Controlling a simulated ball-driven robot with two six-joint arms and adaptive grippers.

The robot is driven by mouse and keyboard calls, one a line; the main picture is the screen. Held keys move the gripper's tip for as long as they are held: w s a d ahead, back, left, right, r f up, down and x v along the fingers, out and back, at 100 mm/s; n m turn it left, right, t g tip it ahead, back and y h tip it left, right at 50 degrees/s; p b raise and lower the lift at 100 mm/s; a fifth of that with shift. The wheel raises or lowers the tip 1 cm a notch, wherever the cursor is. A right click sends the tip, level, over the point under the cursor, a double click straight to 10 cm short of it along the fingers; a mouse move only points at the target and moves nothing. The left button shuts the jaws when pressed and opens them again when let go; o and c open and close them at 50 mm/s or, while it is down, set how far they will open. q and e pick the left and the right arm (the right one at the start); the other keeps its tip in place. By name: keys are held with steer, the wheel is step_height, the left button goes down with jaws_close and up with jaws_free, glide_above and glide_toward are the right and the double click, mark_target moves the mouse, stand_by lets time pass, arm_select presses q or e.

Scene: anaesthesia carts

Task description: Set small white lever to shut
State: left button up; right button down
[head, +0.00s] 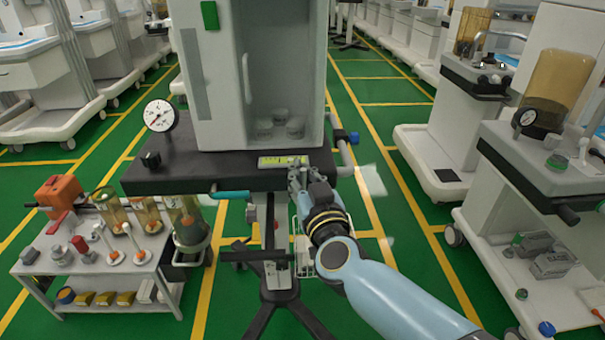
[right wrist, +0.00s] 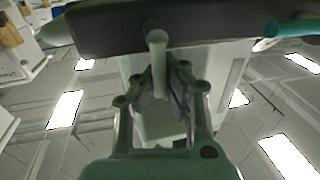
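The small white lever (right wrist: 157,48) is a pale, round-ended rod under the dark tabletop edge in the right wrist view. It stands between the two fingers of my right gripper (right wrist: 161,78), which lie close against it on both sides and look shut on it. In the head view my right gripper (head: 297,180) is at the front edge of the dark cart top (head: 215,178), just below a yellow-green label plate (head: 283,161). The lever is mostly hidden by the gripper there. My left gripper is not in view.
A teal handle (head: 230,195) sticks out left of the gripper at the same edge. A pressure gauge (head: 160,116) and a black knob (head: 151,160) are farther left. A low trolley (head: 60,262) with bottles stands at left. Other carts stand at right, with green floor between.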

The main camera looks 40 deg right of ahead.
steer(key=shift+s+f, duration=0.1)
steer(key=shift+f, duration=0.05)
steer(key=s+d+f+m+h+b, duration=0.1)
steer(key=m+b, duration=0.4)
steer(key=m, duration=0.5)
steer(key=s+d+f+m+h+b, duration=0.1)
steer(key=d+f+m+h+b, duration=0.1)
steer(key=m, duration=0.8)
steer(key=shift+s+d+f+h+b, duration=0.2)
steer(key=shift+f+h+b, duration=0.5)
steer(key=shift+b, duration=0.7)
steer(key=shift+f, duration=0.1)
steer(key=c, duration=1.4)
jaws_free()
steer(key=shift+o, duration=0.2)
steer(key=shift+r, duration=0.2)
steer(key=shift+w, duration=0.1)
